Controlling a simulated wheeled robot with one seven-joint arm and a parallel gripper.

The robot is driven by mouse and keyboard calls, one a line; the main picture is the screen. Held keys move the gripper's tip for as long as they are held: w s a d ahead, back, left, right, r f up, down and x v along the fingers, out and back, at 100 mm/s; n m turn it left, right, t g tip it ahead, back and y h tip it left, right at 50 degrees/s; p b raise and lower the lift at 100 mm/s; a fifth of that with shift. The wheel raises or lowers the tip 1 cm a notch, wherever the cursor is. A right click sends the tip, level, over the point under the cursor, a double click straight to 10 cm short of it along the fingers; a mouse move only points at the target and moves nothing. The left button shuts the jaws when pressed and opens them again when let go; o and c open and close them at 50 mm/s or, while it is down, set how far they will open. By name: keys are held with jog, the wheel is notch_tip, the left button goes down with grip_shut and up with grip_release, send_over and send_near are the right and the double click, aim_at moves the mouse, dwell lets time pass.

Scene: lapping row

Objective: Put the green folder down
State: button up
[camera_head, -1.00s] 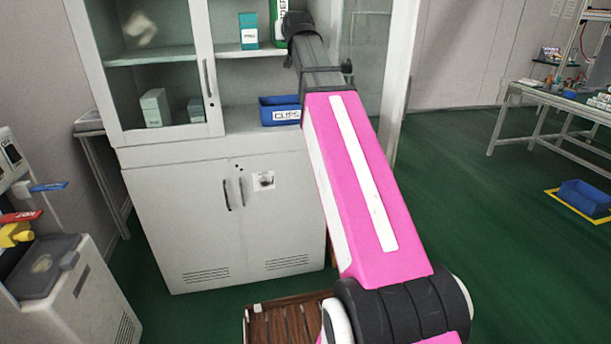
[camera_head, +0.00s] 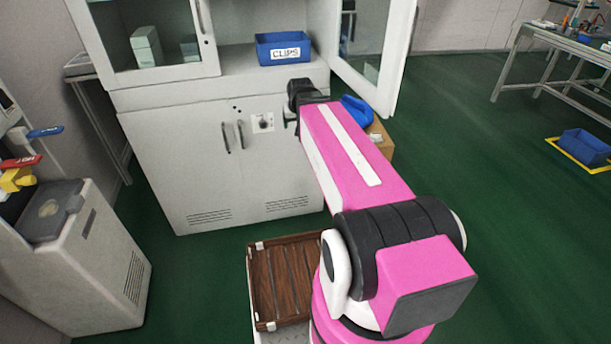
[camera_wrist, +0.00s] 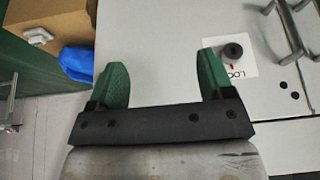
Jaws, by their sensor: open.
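My gripper (camera_wrist: 160,78) is open, with its two green fingers spread and nothing between them in the wrist view. It faces the lower doors of the white cabinet (camera_head: 175,165), near the lock label (camera_wrist: 236,58). In the head view my arm reaches forward to the front of this cabinet, and its fingers are mostly hidden. The green folder is in neither current view. The upper shelf is cut off by the top edge of the head view.
A blue CLIPS bin (camera_head: 284,48) stands on the cabinet's counter level. A cardboard box (camera_head: 382,147) with a blue item (camera_head: 357,110) is right of the cabinet. A brown slatted tray (camera_head: 283,280) lies in front.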

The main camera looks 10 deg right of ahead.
jog(key=s+f+g, duration=0.5)
jog(key=s+f, duration=0.9)
jog(key=shift+s+f, duration=0.15)
jog(key=shift+f, duration=0.1)
